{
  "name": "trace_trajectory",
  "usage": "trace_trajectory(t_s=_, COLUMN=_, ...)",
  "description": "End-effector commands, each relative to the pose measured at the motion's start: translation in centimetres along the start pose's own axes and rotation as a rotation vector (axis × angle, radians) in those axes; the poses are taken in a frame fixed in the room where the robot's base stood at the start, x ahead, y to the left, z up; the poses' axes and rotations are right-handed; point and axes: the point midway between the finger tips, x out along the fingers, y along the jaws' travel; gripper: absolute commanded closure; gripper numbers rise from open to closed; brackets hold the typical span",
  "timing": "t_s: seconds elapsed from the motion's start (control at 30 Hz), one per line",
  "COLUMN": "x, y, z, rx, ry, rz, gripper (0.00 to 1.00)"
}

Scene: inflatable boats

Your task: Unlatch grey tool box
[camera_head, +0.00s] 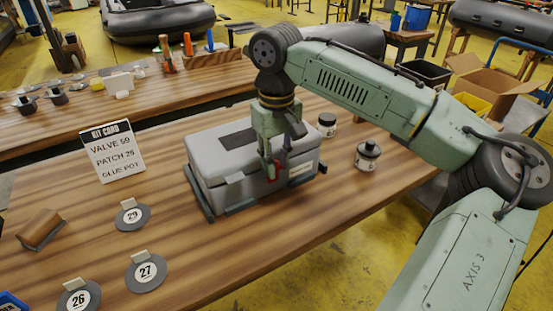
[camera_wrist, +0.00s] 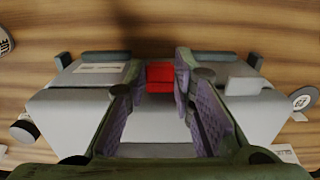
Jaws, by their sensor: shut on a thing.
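The grey tool box (camera_head: 222,158) sits closed on the wooden bench, within low dark corner rails. It also shows in the wrist view (camera_wrist: 70,112). My gripper (camera_head: 273,168) reaches down at the front side of the box. In the wrist view, the fingers of my gripper (camera_wrist: 160,78) are on either side of a red latch (camera_wrist: 161,72), shut on it. In the head view the latch is mostly hidden by the fingers. I cannot tell whether the latch has moved from its fastened position.
A kit card (camera_head: 112,152) stands left of the box. Numbered discs, including one marked 27 (camera_head: 146,272), lie front left, near a brown block (camera_head: 40,228).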

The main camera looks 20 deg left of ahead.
Motion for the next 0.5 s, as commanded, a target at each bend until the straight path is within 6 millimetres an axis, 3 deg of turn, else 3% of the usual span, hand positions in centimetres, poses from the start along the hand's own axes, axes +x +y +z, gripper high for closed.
trace_trajectory(t_s=0.27, x=0.7, y=-0.1, z=0.6, rx=-0.003, ry=0.075, rz=-0.004, gripper=1.00)
trace_trajectory(t_s=0.5, x=1.6, y=-0.1, z=1.9, rx=-0.003, ry=0.252, rz=-0.007, gripper=1.00)
